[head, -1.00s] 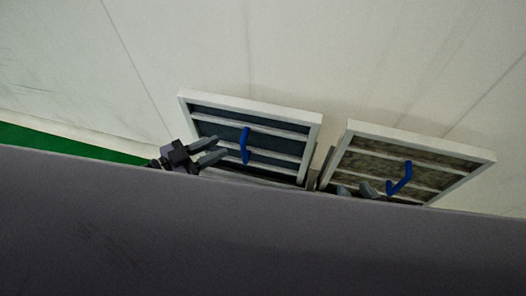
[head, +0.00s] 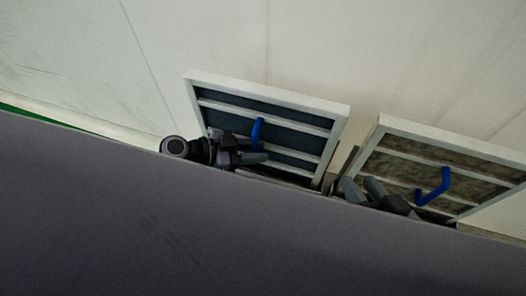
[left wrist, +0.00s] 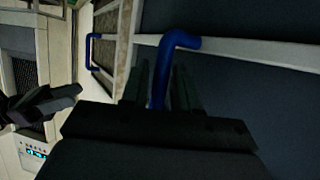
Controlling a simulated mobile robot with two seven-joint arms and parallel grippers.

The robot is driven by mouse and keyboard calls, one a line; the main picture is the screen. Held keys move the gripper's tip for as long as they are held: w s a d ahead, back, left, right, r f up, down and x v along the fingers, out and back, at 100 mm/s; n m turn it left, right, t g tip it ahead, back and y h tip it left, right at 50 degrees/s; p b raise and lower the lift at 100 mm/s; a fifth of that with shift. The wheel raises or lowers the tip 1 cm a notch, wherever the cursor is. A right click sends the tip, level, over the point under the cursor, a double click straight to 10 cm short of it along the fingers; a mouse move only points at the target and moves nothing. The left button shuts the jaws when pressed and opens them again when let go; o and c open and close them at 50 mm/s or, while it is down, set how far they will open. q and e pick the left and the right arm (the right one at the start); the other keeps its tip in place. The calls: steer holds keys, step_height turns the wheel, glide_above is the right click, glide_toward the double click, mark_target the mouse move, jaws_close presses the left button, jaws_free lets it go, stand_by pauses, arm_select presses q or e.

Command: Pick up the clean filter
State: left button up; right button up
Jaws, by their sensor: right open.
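The clean filter (head: 290,97) is a white-framed panel with dark blue-grey inserts, left of centre in the head view; it also shows in the left wrist view (left wrist: 245,48). Its blue handle (head: 258,132) stands out from the panel. My left gripper (head: 254,150) is at the handle's lower part. In the left wrist view its open fingers (left wrist: 162,88) lie on either side of the handle (left wrist: 178,42), with visible space beside it. My right gripper (head: 360,188) is open in front of the other filter, partly hidden by a grey surface.
A second white-framed filter (head: 455,144) with mottled brown inserts and a blue handle (head: 434,186) is at the right. A pale wall (head: 330,45) is behind both. A large grey surface hides the lower head view. A small lit display (left wrist: 36,154) shows at lower left in the wrist view.

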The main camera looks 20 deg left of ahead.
arm_select(q)
jaws_close()
stand_by(0.8)
steer(key=shift+w+r, duration=0.1)
stand_by(0.6)
